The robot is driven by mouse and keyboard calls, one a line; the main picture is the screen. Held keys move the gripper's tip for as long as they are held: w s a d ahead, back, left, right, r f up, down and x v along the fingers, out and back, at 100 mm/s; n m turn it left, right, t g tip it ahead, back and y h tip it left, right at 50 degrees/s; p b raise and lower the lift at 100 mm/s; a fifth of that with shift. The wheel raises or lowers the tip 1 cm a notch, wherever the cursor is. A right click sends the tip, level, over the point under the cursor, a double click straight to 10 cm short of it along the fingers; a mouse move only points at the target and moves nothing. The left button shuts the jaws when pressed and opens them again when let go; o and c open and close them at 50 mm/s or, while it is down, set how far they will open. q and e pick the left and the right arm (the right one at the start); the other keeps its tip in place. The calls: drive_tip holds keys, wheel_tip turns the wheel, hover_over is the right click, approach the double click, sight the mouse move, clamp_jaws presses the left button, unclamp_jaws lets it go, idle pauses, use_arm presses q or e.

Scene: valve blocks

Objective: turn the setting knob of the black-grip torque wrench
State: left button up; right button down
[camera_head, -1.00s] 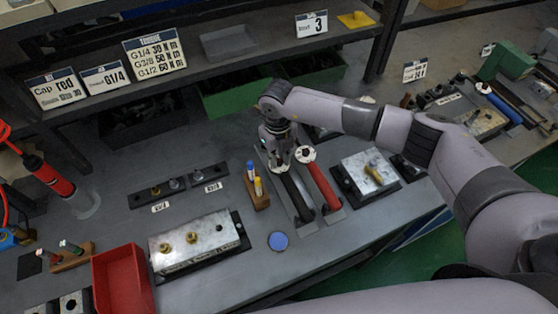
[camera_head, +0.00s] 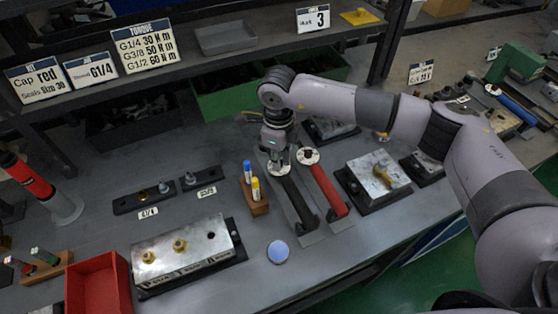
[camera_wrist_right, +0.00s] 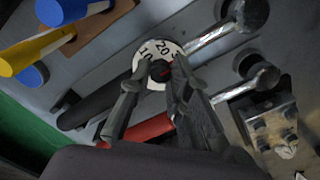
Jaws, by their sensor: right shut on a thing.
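The black-grip torque wrench (camera_head: 292,196) lies on the bench beside the red-grip torque wrench (camera_head: 327,188). Its setting knob, with a white numbered dial, sits at the far end of the black grip. My right gripper (camera_head: 281,160) points down over that end. In the right wrist view the white dial (camera_wrist_right: 147,52) shows 10 and 20, and my gripper's fingers (camera_wrist_right: 156,76) are shut on the knob at its centre, hiding part of the dial. The red grip (camera_wrist_right: 147,128) passes behind the fingers. My left gripper is out of view.
A wooden block with blue and yellow pens (camera_head: 256,206) stands just left of the wrenches. A metal valve block (camera_head: 186,246) is further left, another block (camera_head: 378,170) to the right. A blue disc (camera_head: 278,252) lies in front. A green bin (camera_head: 235,99) is behind.

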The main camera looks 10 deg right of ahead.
idle(0.4)
drive_tip(key=c, duration=1.5)
unclamp_jaws()
drive_tip(key=shift+o, duration=0.2)
drive_tip(key=shift+r, duration=0.15)
wheel_tip(320, 180, up, 12)
